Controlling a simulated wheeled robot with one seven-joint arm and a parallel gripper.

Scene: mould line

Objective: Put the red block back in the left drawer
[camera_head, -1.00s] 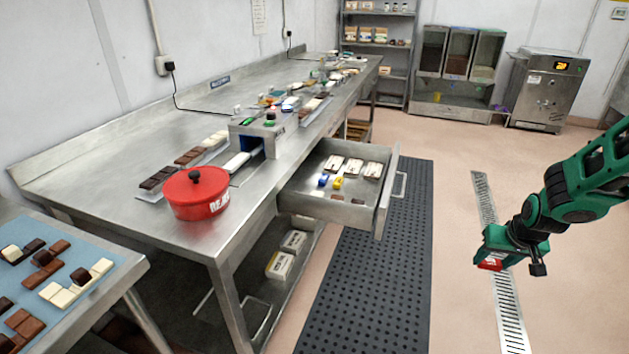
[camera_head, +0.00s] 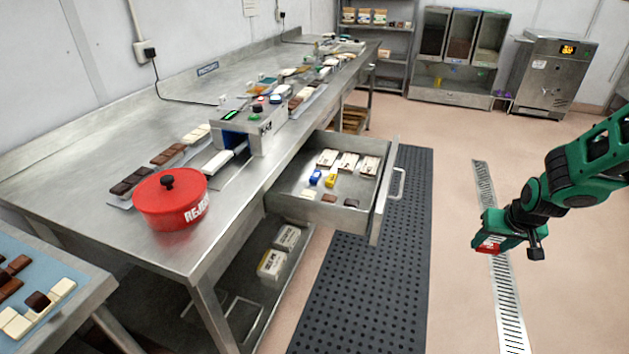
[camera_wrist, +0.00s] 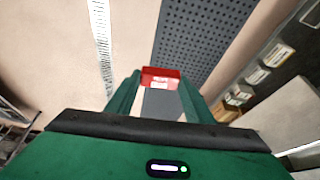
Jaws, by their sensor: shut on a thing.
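My gripper (camera_head: 490,247) is at the right of the head view, above the floor and apart from the bench. It is shut on the red block (camera_head: 488,246). The red block (camera_wrist: 160,78) also shows between the fingers in the wrist view, with pale markings on it. An open drawer (camera_head: 335,212) juts out from under the steel bench, to the left of my gripper. In it lie several white packs, a blue piece, a yellow piece and small brown and white pieces. Its front part has some bare floor.
The steel bench (camera_head: 85,205) carries a red lidded pot (camera_head: 172,205), a small machine (camera_head: 250,128) and chocolate bars. A black perforated mat (camera_head: 375,280) lies beside the drawer. A table with chocolates (camera_head: 75,312) stands at the lower left. The floor around my gripper is clear.

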